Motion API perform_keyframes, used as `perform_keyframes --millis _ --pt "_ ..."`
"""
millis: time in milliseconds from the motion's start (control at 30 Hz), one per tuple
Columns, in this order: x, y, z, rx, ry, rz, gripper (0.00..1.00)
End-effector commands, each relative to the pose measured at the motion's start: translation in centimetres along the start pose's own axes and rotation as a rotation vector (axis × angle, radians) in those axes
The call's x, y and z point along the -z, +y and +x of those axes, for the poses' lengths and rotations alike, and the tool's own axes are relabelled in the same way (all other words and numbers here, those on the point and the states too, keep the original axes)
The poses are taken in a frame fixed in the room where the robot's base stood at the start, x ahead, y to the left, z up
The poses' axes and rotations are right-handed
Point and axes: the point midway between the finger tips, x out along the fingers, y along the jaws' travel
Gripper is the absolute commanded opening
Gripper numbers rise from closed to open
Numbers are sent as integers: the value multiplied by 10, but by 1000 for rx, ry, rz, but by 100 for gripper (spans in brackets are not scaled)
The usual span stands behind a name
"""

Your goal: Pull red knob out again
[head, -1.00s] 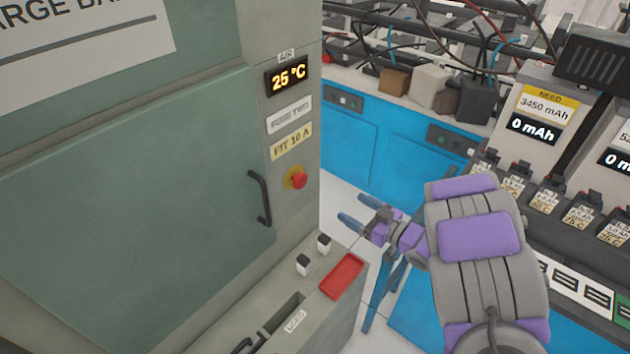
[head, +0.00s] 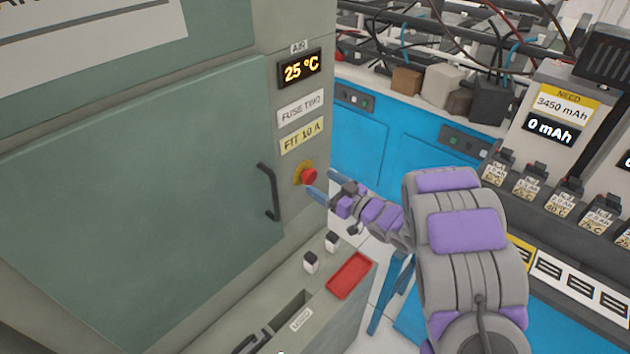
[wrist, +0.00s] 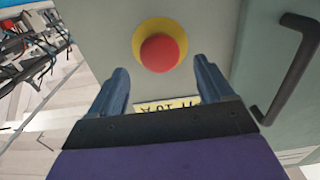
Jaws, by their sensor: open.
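The red knob (head: 309,176) sits on a yellow round base on the grey cabinet front, right of the door handle. In the wrist view the red knob (wrist: 160,53) lies ahead of my fingertips, centred between them. My gripper (head: 325,184) is open, with its blue fingers close to the knob in the head view. The gripper also shows in the wrist view (wrist: 161,82), with one finger to each side and nothing between them. Whether a finger touches the knob cannot be told.
The dark door handle (head: 268,192) stands out just left of the knob. Below are two small fuses (head: 311,262), a red tray (head: 349,276) and a slot on a ledge. A battery rack (head: 560,205) and blue cabinets (head: 430,160) stand to the right.

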Motion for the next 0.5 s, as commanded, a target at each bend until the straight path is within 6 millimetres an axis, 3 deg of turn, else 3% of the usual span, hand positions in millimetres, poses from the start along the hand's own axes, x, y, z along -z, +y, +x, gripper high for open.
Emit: perform_keyframes --millis 200,500 --pt "-1 0 30 1 3 1 81" --pt "0 0 40 -1 0 1 81"
